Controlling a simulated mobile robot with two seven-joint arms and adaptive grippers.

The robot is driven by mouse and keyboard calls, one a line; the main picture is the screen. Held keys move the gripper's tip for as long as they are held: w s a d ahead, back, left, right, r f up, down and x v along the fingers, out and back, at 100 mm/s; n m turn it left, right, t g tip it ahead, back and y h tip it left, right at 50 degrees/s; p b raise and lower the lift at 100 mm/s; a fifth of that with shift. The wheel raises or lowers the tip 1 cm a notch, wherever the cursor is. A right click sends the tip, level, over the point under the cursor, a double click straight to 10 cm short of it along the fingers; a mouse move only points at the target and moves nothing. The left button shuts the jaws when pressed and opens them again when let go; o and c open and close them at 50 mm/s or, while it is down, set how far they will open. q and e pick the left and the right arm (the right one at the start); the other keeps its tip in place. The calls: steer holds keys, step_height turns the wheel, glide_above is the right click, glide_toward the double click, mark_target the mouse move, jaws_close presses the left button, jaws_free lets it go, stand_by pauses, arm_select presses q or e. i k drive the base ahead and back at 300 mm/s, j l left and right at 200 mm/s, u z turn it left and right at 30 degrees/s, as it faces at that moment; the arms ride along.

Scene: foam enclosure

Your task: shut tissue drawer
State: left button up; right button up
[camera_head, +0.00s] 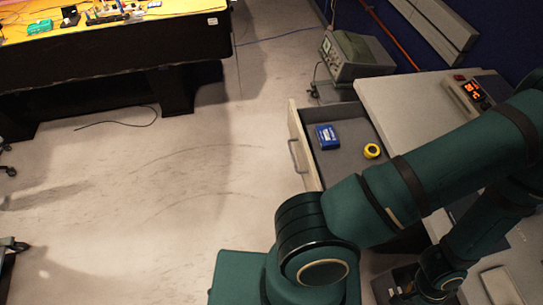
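An open drawer (297,136) sticks out to the left from a pale cabinet (385,95). Its front panel carries a handle (293,155) facing left. Inside the grey drawer lie a blue box (327,137) and a yellow roll (371,151), apart from each other. My dark green arm links cross in front of the cabinet and hide the drawer's near side. No gripper fingers show clearly, so I cannot see either gripper touching the drawer.
An old monitor-like instrument (354,55) stands behind the drawer. A device with a red display (470,95) sits on the cabinet top. A workbench (120,45) with small items stands at upper left. The floor (190,165) left of the drawer is mostly clear, with a cable (125,124) farther off.

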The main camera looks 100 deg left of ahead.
mark_target(353, 127)
steer(key=u, duration=0.4)
steer(key=k+u, duration=0.1)
steer(key=u, duration=0.75)
steer(key=k+u, duration=0.1)
steer(key=u, duration=0.3)
steer(key=j+u, duration=0.1)
steer(key=u, duration=0.75)
steer(key=k+j, duration=0.05)
